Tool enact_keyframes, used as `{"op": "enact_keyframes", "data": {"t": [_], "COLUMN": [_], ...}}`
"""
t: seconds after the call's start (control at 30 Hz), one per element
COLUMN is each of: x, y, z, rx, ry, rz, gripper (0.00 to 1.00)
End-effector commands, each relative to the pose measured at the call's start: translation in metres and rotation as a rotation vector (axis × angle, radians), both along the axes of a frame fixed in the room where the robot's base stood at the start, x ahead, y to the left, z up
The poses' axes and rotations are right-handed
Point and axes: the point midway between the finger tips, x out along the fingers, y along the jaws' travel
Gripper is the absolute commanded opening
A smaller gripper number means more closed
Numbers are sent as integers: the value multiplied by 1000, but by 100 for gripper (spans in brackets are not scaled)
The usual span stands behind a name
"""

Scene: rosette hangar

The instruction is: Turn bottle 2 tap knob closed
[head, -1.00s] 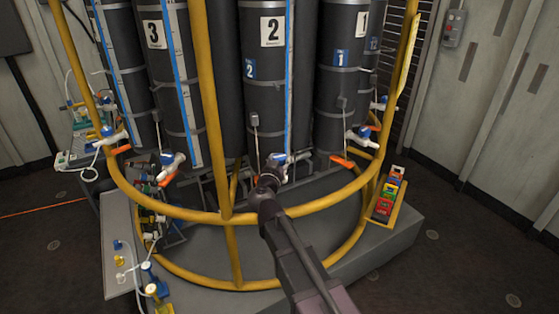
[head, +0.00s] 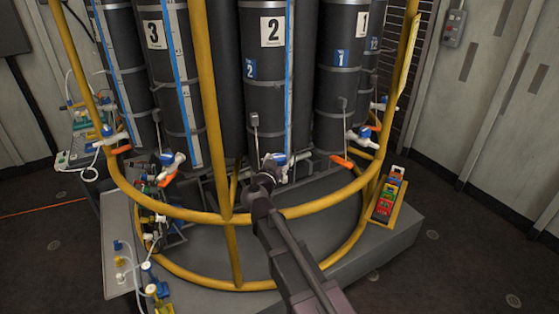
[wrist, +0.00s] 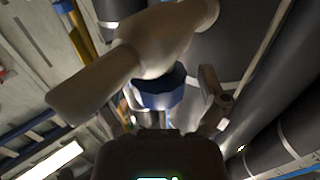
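Bottle 2 (head: 264,110) is the tall dark cylinder with the white "2" label, in the middle of the head view. Its tap, with a blue knob (head: 278,158), is at its foot, partly hidden by my gripper (head: 269,170). In the wrist view the pale tap body (wrist: 150,45) fills the upper middle, with the blue knob (wrist: 160,91) below it, facing my gripper. One finger (wrist: 215,100) stands to the right of the knob with a gap between them. The other finger is not clear, hidden around the tap's pale arm. My gripper looks open.
A yellow rail (head: 300,211) curves in front of the bottles, and my arm reaches over it. Neighbouring taps (head: 172,165) with blue knobs and orange parts hang left and right (head: 358,140). A tray of coloured items (head: 388,195) stands at the right.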

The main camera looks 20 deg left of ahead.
Motion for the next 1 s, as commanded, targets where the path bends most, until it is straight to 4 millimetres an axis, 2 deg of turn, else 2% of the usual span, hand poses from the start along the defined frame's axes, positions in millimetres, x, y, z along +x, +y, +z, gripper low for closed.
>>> {"op": "enact_keyframes", "data": {"t": [0.37,0.57,0.77,1.0], "x": [-2,-12,-37,-76], "y": [-1,-1,-2,-2], "z": [0,-1,0,0], "rx": [1,2,2,1], "ry": [1,1,1,1], "rz": [0,1,1,2], "gripper": [96,96,96,96]}}
